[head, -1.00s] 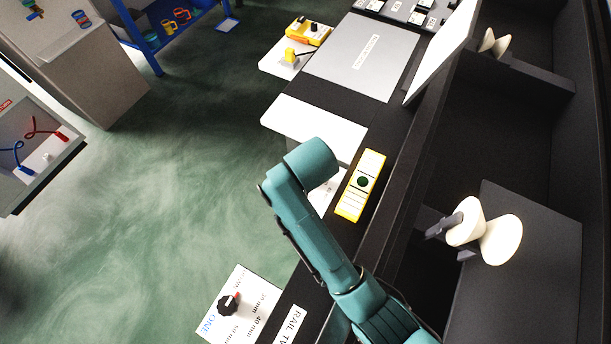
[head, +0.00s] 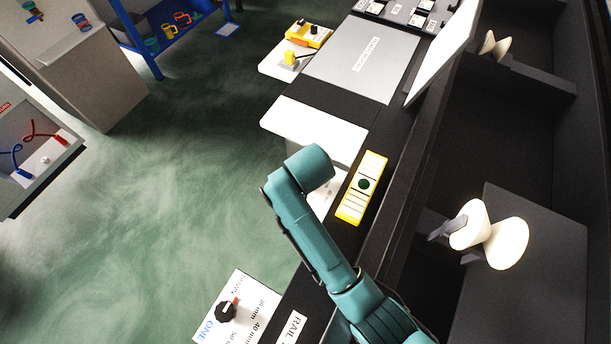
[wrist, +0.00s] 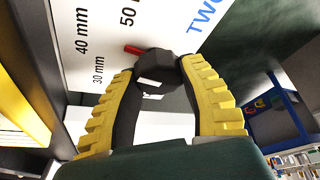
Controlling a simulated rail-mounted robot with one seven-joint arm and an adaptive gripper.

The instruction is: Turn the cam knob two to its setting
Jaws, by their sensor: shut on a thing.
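Cam knob two (wrist: 158,74) is a black faceted knob with a red pointer (wrist: 133,50). It sits on a white plate (wrist: 189,15) marked TWO, 30 mm, 40 mm and 50. The pointer faces up and left in the wrist view, roughly between the 40 mm and 50 marks. My gripper (wrist: 160,68) is shut on the knob, with one yellow ribbed finger on each side. In the head view my teal arm hides the gripper and knob two.
A second knob (head: 226,311) stands on a white plate marked ONE at the lower left of the head view. A yellow panel (head: 375,165) with a green disc lies right of my arm. A white block (head: 315,129) lies beyond the arm. Green floor is open at left.

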